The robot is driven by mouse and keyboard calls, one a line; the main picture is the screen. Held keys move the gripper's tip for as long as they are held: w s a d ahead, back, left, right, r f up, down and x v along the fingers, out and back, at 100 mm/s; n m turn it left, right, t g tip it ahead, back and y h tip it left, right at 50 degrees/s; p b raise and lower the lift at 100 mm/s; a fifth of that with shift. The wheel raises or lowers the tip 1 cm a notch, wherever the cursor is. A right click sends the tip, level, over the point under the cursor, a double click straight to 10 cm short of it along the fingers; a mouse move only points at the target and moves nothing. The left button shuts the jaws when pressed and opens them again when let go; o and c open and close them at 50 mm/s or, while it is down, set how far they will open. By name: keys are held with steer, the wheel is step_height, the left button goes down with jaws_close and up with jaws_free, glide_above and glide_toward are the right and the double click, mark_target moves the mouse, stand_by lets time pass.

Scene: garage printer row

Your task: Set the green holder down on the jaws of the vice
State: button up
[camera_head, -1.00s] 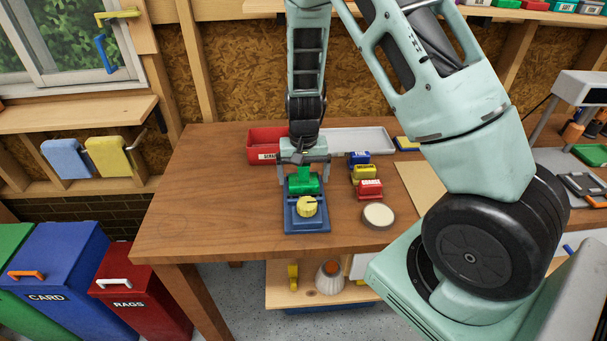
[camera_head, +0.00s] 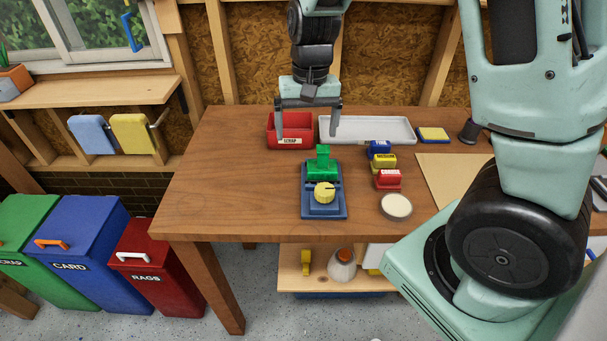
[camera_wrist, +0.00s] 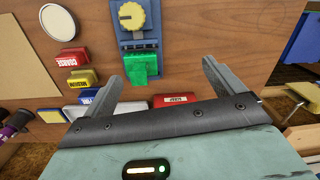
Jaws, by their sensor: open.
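The green holder (camera_head: 322,166) sits on the blue vice (camera_head: 309,205), at the end away from the yellow knob (camera_head: 324,192). In the wrist view the green holder (camera_wrist: 141,65) covers the end of the blue vice (camera_wrist: 125,37), so the jaws are mostly hidden. It looks upright and free of my fingers. My gripper (camera_head: 307,134) is open and empty, above and behind the holder, near the red scrap tray. In the wrist view its fingers (camera_wrist: 161,75) are spread wide with the holder beyond them.
The red scrap tray (camera_head: 291,143) and a grey-white tray (camera_head: 366,129) stand at the back. Blue, yellow (camera_head: 384,160) and red (camera_head: 388,180) blocks and a round pale disc (camera_head: 396,206) are right of the vice. The table's left part is clear.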

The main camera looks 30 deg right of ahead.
steer(key=s+a+r+n, duration=0.3)
steer(key=s+a+n, duration=0.2)
steer(key=s+a, duration=0.55)
steer(key=s+a+r+n, duration=0.1)
steer(key=s+a+n, duration=0.6)
steer(key=s, duration=0.4)
steer(key=shift+s+a+r+n, duration=0.3)
steer(key=shift+s, duration=0.1)
